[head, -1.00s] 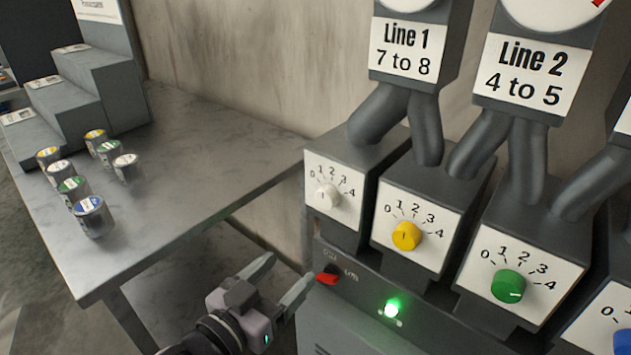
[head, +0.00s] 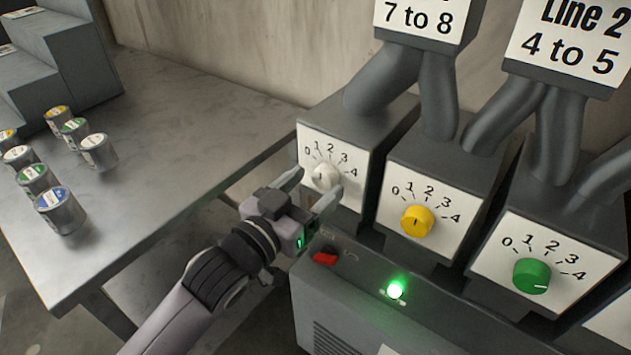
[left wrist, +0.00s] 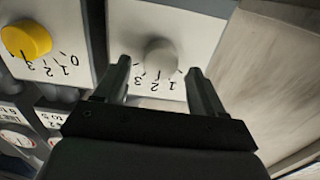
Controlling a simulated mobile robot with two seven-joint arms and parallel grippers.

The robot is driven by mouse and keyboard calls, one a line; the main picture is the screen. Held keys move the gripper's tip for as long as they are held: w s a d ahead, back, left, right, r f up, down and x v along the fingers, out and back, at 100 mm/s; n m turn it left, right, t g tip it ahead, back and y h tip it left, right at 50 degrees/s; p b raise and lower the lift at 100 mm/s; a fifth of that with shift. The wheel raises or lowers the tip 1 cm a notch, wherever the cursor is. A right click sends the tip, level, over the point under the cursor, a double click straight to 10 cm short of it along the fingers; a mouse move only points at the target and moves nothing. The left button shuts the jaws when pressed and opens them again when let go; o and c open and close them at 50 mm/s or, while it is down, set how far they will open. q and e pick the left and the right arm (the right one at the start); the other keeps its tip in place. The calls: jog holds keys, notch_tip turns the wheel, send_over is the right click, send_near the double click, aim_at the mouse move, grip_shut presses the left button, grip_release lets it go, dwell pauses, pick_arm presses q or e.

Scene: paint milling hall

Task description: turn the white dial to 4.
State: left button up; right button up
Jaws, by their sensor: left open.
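The white dial (head: 325,176) is a round knob on a white plate numbered 0 to 4, on the leftmost dial box. I cannot tell which number its pointer marks. My left gripper (head: 312,188) is open in front of it, its fingers to either side of the knob in the picture. In the left wrist view the white dial (left wrist: 160,55) shows upside down between the two spread fingertips (left wrist: 160,67). I cannot tell whether the fingers touch it. My right gripper is not in view.
A yellow dial (head: 417,221) and a green dial (head: 531,275) sit to the right. A red switch (head: 325,258) and a lit green lamp (head: 396,290) are on the cabinet below. Several paint cans (head: 60,210) stand on the grey table (head: 190,130) at left.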

pick_arm(q)
jog(key=shift+w+d, duration=0.4)
jog(key=shift+w, duration=0.2)
jog(key=c, duration=1)
